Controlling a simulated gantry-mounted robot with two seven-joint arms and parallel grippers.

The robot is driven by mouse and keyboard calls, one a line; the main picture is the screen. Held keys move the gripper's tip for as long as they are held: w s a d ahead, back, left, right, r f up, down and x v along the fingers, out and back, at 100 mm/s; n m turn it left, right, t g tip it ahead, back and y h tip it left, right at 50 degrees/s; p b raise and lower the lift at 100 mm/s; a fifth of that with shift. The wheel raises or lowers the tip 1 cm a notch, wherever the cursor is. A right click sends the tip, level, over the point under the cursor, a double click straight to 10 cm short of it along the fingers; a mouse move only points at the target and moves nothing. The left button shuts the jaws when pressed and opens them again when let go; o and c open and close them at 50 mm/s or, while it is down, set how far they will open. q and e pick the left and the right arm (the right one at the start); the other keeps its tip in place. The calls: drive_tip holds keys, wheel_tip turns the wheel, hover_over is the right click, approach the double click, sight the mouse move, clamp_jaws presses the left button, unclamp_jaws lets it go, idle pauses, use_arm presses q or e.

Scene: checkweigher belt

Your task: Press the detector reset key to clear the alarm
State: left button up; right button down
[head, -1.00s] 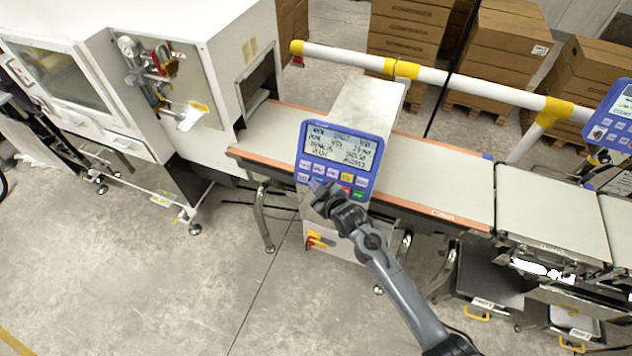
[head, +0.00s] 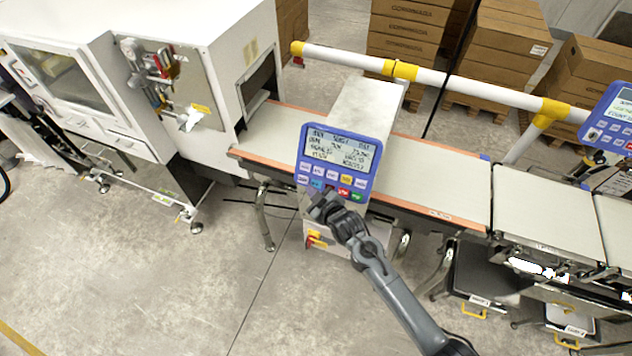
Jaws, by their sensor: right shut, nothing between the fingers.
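The blue detector panel (head: 338,163) stands in front of the belt, in the middle of the head view. My right gripper (head: 317,199) is shut and empty, at the panel's lower edge just below the bottom row of keys. It hides part of that row near its tips. I cannot tell whether it touches a key, and the key labels are too small to read. My left gripper is not in view.
The conveyor belt (head: 430,187) runs behind the panel from the white machine (head: 190,60) at left. A white guard rail with yellow joints (head: 400,70) crosses behind it. A second blue panel (head: 612,120) is at far right. Stacked cartons (head: 500,45) stand behind. The floor in front is open.

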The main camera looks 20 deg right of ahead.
drive_tip(key=shift+s+a+r+p, duration=0.45)
drive_tip(key=shift+s+a+p, duration=0.15)
drive_tip(key=shift+p, duration=0.05)
drive_tip(key=shift+s+a+r+p, duration=0.4)
drive_tip(key=shift+s+a+p, duration=0.15)
drive_tip(key=shift+a+p, duration=0.05)
drive_tip(key=s+a+r+p, duration=0.1)
drive_tip(key=s+a+p, duration=0.1)
drive_tip(key=s+a+r+p, duration=0.1)
drive_tip(key=p, duration=0.2)
drive_tip(key=shift+s+a+r, duration=0.35)
drive_tip(key=shift+s, duration=0.05)
